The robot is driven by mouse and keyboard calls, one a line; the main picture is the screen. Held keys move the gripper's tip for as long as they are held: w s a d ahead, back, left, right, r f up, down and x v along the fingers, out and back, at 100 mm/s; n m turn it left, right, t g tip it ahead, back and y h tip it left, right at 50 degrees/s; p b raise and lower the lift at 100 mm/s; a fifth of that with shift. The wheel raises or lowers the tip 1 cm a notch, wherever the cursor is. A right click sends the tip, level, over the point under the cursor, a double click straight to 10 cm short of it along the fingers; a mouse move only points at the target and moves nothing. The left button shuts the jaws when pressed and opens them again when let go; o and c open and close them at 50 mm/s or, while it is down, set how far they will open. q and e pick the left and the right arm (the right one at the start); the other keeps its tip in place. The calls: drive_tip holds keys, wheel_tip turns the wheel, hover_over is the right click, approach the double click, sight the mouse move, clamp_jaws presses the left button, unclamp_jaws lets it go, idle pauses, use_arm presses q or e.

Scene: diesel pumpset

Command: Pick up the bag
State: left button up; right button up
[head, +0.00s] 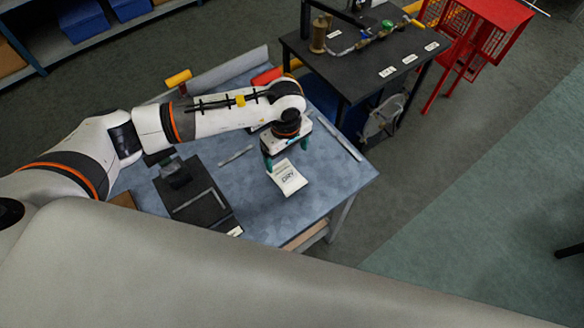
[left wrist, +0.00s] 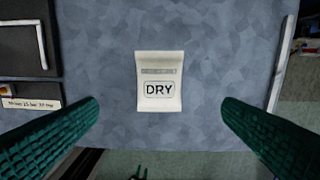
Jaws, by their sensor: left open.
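The bag (head: 287,178) is a small white packet marked "DRY". It lies flat on the blue-grey table (head: 255,205) near its right front part. In the left wrist view the bag (left wrist: 159,82) lies between and beyond my two green fingers, with clear space on both sides. My left gripper (head: 277,162) is open and above the bag, at its far edge in the head view. The fingers do not touch the bag in the left wrist view (left wrist: 160,115). My right gripper is not seen.
A black tray (head: 200,208) lies left of the bag. A metal rod (head: 340,138) lies along the table's right edge. A dark bench (head: 360,60) with brass parts and a red stand (head: 480,40) are behind. The tabletop around the bag is clear.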

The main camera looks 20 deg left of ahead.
use_arm(q)
drive_tip(key=b, duration=0.2)
hover_over(287, 175)
drive_tip(key=f, duration=0.5)
drive_tip(key=shift+s, duration=0.3)
drive_tip(key=shift+w+f, duration=0.25)
drive_tip(key=shift+f, duration=0.25)
wheel_tip(287, 175, down, 5)
drive_tip(key=b, duration=0.3)
drive_tip(key=shift+r, duration=0.1)
drive_tip(key=shift+w, duration=0.1)
drive_tip(key=shift+r, duration=0.1)
drive_tip(key=c, duration=1.1)
